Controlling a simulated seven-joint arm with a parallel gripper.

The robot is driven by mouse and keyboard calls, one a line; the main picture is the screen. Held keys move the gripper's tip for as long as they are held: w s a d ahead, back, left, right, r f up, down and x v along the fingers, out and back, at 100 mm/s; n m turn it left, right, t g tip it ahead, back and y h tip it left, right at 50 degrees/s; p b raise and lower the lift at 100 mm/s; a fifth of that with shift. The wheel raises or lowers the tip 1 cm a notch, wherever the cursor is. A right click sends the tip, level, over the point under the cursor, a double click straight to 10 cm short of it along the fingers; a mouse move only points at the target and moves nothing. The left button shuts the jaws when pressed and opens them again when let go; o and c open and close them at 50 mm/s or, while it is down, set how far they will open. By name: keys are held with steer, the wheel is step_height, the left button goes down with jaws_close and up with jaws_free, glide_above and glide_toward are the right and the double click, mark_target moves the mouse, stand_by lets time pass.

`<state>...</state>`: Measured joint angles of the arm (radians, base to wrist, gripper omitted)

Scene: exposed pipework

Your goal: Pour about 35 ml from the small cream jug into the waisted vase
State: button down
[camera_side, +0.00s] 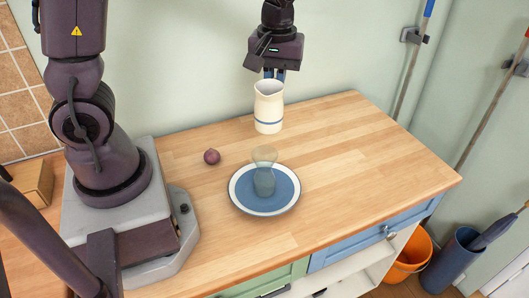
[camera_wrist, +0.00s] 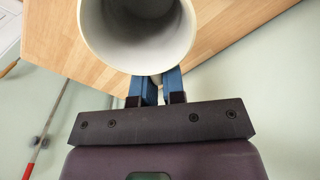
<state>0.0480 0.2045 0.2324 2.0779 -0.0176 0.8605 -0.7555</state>
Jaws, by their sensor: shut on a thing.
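The small cream jug (camera_side: 268,107), cream with a blue band low on its body, is held upright in the air above the counter, behind the vase in the side view. My gripper (camera_side: 273,75) is shut on its back side. In the wrist view my gripper's blue fingers (camera_wrist: 156,88) meet at the jug (camera_wrist: 137,30), whose open mouth fills the top; no liquid can be made out inside. The waisted vase (camera_side: 264,172), clear and greyish, stands upright on a blue plate with a white rim (camera_side: 240,203). Its contents are hard to tell.
A purple onion-like ball (camera_side: 211,156) lies left of the plate on the wooden counter (camera_side: 370,150). The counter to the right is clear. An orange bucket (camera_side: 411,255) and a blue bin (camera_side: 452,262) stand on the floor beyond the counter's right end.

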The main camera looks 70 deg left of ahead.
steer(key=s+a+n, duration=1)
steer(key=s+n, duration=0.2)
steer(key=n, duration=0.1)
steer(key=f, duration=1.2)
steer(key=shift+d+f, duration=0.3)
steer(key=shift+d+r, duration=0.1)
steer(key=w+d+r+g+y, duration=0.3)
steer(key=d+r+g+y, duration=0.1)
steer(key=d+r+y, duration=0.2)
steer(key=shift+w+d+r+y, duration=0.35)
steer(key=shift+r+y, duration=0.25)
steer(key=shift+r, duration=0.35)
steer(key=shift+w+d+r+y, duration=0.1)
steer(key=shift+d+r+y, duration=0.1)
steer(key=shift+r+y, duration=0.1)
